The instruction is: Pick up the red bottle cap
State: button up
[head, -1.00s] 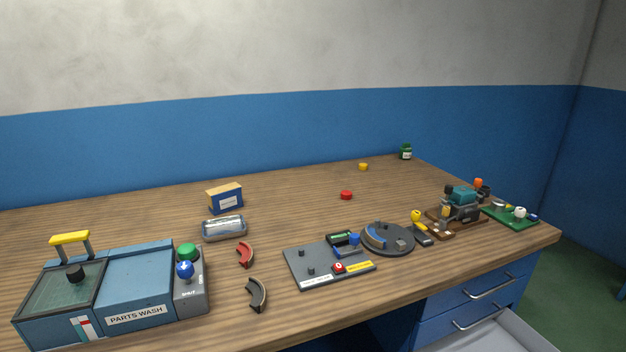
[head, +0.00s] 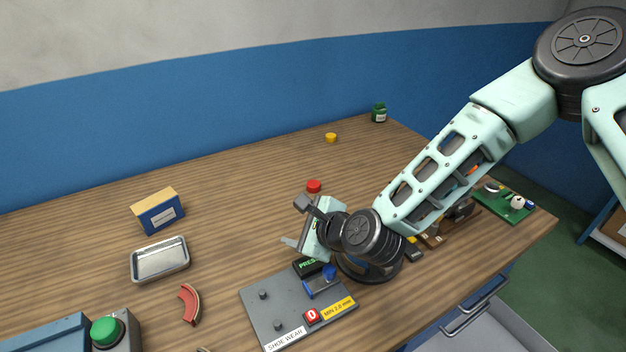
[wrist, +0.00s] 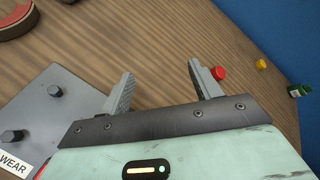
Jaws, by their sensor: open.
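The red bottle cap (head: 314,186) lies on the wooden workbench, towards its middle, behind the grey board. My gripper (head: 292,222) is above the bench, in front of the cap and a little to its left in the head view. In the wrist view the gripper (wrist: 165,80) is open, with nothing but bare wood between its fingers. The red cap (wrist: 219,73) shows there just beyond the right fingertip, outside the gap, its left edge partly covered by that finger.
A grey fixture board (head: 275,310) with pegs lies in front of my gripper. A yellow cap (head: 331,138) and a green jar (head: 379,113) stand farther back. A blue box (head: 158,212), a metal tray (head: 160,259) and a red curved piece (head: 190,304) lie left. Bench around the red cap is clear.

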aim_at(315, 188)
jog(key=w+d+f+m+t+h, duration=0.1)
jog(key=w+d+m, duration=0.1)
jog(key=m, duration=0.2)
jog(key=w+d+m+t+h+p, duration=0.1)
jog(key=w+d+m+t+h, duration=0.1)
jog(key=m, duration=0.3)
jog(key=w+d+f+m+t+h+p, duration=0.1)
jog(key=w+d+m, duration=0.1)
jog(key=w+m, duration=0.1)
jog(key=shift+w+f+m+t+h, duration=0.1)
jog(key=shift+f+m+t+h, duration=0.2)
jog(key=shift+m, duration=0.6)
jog(key=shift+w+d+f+m, duration=0.15)
jog(key=shift+w+d+m, duration=0.05)
jog(key=shift+w+m, duration=0.1)
jog(key=p+x, duration=0.2)
jog(key=x, duration=0.3)
jog(key=p+x, duration=0.1)
jog(key=x, duration=0.5)
jog(key=p+x, duration=0.2)
jog(key=x, duration=0.4)
jog(key=shift+w+d+p, duration=0.2)
jog(key=shift+d+p, duration=0.15)
jog(key=c, duration=1.1)
